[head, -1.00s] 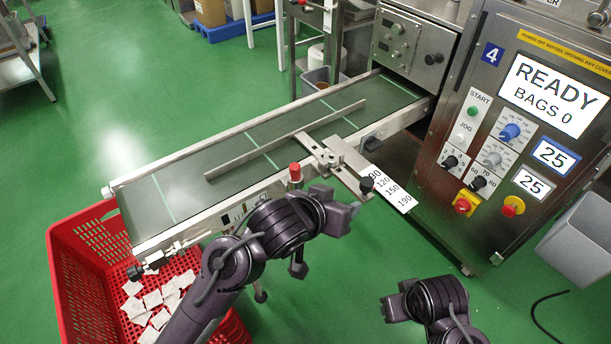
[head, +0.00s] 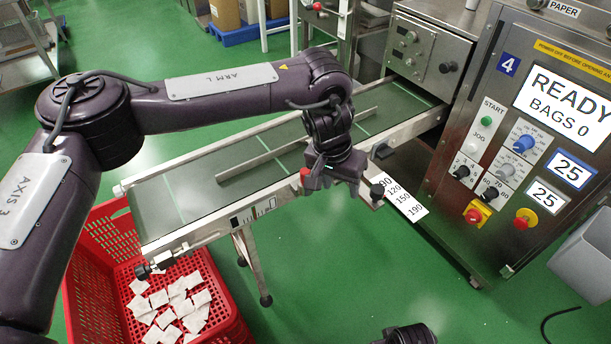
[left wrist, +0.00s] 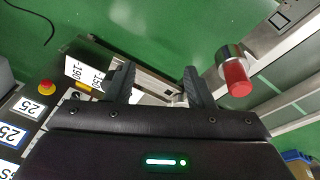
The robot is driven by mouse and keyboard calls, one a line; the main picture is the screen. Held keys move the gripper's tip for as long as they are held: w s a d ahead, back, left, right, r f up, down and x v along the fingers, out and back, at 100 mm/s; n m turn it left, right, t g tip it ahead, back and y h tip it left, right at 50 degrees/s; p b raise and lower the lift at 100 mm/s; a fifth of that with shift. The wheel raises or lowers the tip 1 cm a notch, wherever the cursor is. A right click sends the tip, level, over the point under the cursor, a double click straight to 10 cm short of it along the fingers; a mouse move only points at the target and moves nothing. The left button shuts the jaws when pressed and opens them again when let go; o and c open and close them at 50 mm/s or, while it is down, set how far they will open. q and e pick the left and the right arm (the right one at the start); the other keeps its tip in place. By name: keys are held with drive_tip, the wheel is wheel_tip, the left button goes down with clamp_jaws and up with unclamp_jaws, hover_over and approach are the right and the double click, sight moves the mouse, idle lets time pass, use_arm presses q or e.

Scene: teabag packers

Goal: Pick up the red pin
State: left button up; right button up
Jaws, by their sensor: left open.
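The red pin (head: 305,174) has a red knob and stands on the near side rail of the conveyor; in the head view my left gripper partly hides it. In the left wrist view the red pin (left wrist: 237,78) shows whole, a red cap on a metal collar. My left gripper (head: 333,178) hangs over the rail, just right of the pin. In the left wrist view its fingers (left wrist: 159,84) are apart with nothing held, and the pin is outside them, to the right. My right gripper (head: 410,335) shows only partly at the bottom edge; its jaws cannot be made out.
The conveyor belt (head: 205,182) carries a long metal guide bar. A scale plate with numbers (head: 405,202) juts out near the gripper, beside a black knob (head: 377,191). The machine panel (head: 510,130) stands right. A red crate (head: 90,290) with white bags is at lower left.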

sight(305, 170)
use_arm(q)
drive_tip(key=w+a+r+n, duration=0.1)
drive_tip(key=a, duration=0.1)
drive_tip(key=w+a+r+n+y, duration=0.1)
drive_tip(key=a+r, duration=0.1)
drive_tip(key=a, duration=0.1)
drive_tip(key=w+a+r+n+y, duration=0.1)
drive_tip(key=w+a+r, duration=0.1)
drive_tip(key=shift+a+r+n, duration=0.2)
drive_tip(key=shift+r+n, duration=0.05)
drive_tip(key=shift+n, duration=0.05)
drive_tip(key=shift+a+f, duration=0.15)
drive_tip(key=f, duration=0.7)
drive_tip(key=shift+w+f, duration=0.15)
drive_tip(key=shift+w, duration=0.25)
use_arm(e)
drive_tip(key=shift+s+a+f, duration=0.2)
drive_tip(key=shift+s+f, duration=0.05)
drive_tip(key=shift+s, duration=0.1)
use_arm(q)
clamp_jaws()
